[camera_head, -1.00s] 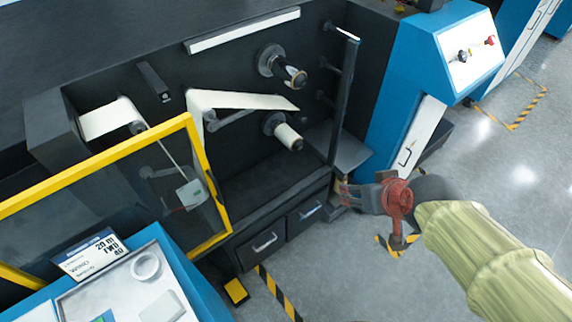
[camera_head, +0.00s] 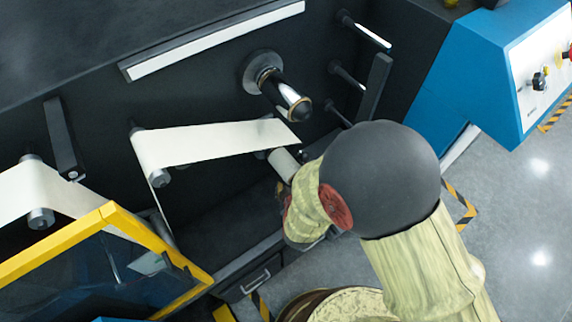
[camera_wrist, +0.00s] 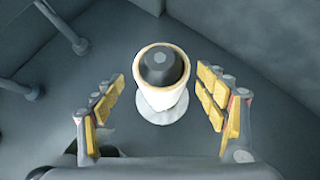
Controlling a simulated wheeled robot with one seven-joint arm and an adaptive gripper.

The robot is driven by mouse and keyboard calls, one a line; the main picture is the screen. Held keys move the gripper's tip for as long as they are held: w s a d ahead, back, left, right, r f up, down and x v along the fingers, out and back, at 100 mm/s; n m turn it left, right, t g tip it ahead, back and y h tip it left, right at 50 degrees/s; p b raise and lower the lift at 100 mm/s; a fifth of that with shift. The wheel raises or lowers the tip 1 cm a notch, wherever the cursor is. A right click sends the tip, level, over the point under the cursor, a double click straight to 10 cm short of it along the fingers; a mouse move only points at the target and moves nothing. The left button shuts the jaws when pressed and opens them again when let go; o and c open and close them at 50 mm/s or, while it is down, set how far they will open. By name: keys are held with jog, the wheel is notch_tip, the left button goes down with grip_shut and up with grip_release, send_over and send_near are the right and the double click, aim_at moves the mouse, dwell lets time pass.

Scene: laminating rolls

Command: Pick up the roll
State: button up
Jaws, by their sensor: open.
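The roll (camera_wrist: 150,97) is a white roll on a dark spindle with a dark round end cap. In the wrist view it sits end-on between the two yellow-padded fingers of my gripper (camera_wrist: 162,110). The fingers are open, with a gap visible on both sides of the roll. In the head view the white roll (camera_head: 284,163) sticks out from the dark machine wall below the web. My arm hides part of it and most of my gripper there.
A cream web (camera_head: 215,143) runs over rollers just above and left of the roll. A bare spindle (camera_head: 285,95) juts out above it. Thin rods (camera_head: 348,76) stand to the upper right. A yellow-framed guard (camera_head: 100,225) is at the lower left.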

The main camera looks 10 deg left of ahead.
jog(key=b+x, duration=0.1)
jog(key=x, duration=0.1)
jog(key=b+x, duration=0.1)
jog(key=x, duration=0.1)
jog(key=shift+w+a+f, duration=0.2)
jog(key=shift+a+f, duration=0.1)
jog(key=shift+a, duration=0.05)
jog(key=shift+w+a+f, duration=0.1)
jog(key=shift+w+a, duration=0.05)
jog(key=shift+w, duration=0.25)
jog(key=shift+c, duration=1.4)
jog(key=c, duration=1.1)
jog(key=shift+r, duration=0.2)
jog(key=s+d+p, duration=0.1)
jog(key=s+d, duration=0.3)
jog(key=s+d+p, duration=0.1)
jog(key=s+d, duration=0.2)
jog(key=d, duration=0.2)
jog(key=s+d+p, duration=0.1)
jog(key=s+d, duration=0.3)
jog(key=shift+s+d, duration=0.35)
